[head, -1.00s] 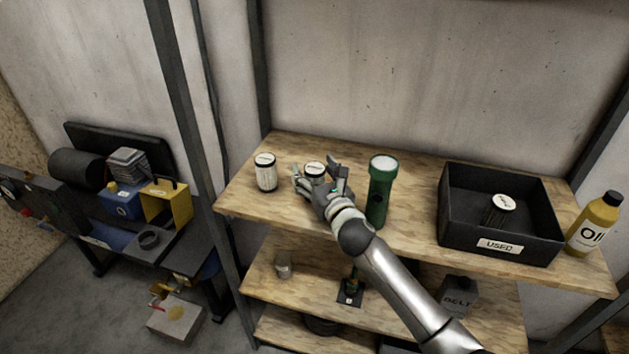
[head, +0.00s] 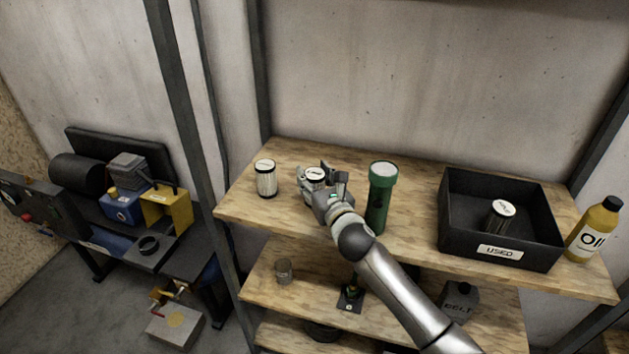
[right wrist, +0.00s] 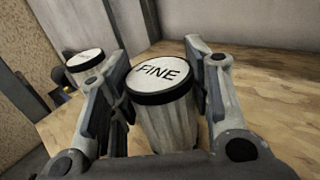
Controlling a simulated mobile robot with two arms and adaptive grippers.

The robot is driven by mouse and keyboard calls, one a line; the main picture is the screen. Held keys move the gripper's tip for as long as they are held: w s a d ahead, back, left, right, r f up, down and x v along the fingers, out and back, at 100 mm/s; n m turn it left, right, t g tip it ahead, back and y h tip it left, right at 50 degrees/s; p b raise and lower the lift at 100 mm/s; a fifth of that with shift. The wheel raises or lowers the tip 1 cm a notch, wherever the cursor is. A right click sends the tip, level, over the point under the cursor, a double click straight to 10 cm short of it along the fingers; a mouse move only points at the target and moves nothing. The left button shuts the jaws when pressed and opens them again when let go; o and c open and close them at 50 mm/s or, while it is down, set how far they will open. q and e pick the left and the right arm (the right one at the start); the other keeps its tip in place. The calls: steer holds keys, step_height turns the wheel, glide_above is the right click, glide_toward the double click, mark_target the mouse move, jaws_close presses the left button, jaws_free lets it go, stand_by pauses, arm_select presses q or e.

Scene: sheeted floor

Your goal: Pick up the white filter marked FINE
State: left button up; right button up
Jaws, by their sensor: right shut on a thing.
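The white filter marked FINE (right wrist: 162,112) stands upright between my right gripper's fingers in the right wrist view. It has a white top with a black rim and a pleated side. In the head view its top (head: 315,173) shows just beyond my right gripper (head: 325,183), on the top shelf. The right gripper is shut on it, a finger pad on each side. A second white filter (head: 265,178) stands to its left on the shelf, and it also shows in the right wrist view (right wrist: 87,66). Its marking is not readable. My left gripper is not in view.
A black box (head: 456,235) labelled USED holds another filter (head: 500,213). A yellow oil bottle (head: 594,229) stands at the shelf's right end. The shelf (head: 285,153) is bare behind the filters.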

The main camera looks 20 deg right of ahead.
steer(key=shift+r, duration=0.45)
step_height(320, 180, up, 2)
steer(key=shift+r, duration=0.25)
steer(key=s+d+r, duration=0.1)
steer(key=s+r, duration=0.8)
steer(key=s, duration=0.5)
steer(key=shift+d+r+b, duration=0.2)
steer(key=shift+d+b, duration=0.1)
steer(key=shift+d, duration=0.1)
